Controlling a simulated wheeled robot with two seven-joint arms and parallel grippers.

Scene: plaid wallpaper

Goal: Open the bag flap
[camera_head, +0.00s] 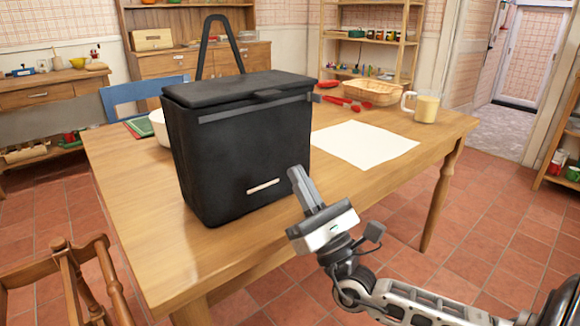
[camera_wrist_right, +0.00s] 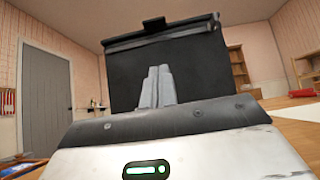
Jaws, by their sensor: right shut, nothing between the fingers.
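The black bag (camera_head: 235,150) stands upright on the wooden table (camera_head: 215,250). Its flap (camera_head: 240,86) lies closed over the top, with a tab at the front edge and a grey strip below it. A tall handle loop (camera_head: 218,45) rises behind. My right gripper (camera_head: 297,172) is shut and empty, in front of the bag's lower right front, fingers pointing up. In the right wrist view the shut fingers (camera_wrist_right: 157,86) show against the bag's front (camera_wrist_right: 195,65), below the flap edge (camera_wrist_right: 160,33). Whether they touch the bag is unclear. My left gripper is not in view.
A white sheet (camera_head: 363,144) lies right of the bag. A white bowl (camera_head: 159,127) stands left of the bag. A wooden chair (camera_head: 70,270) is at the lower left.

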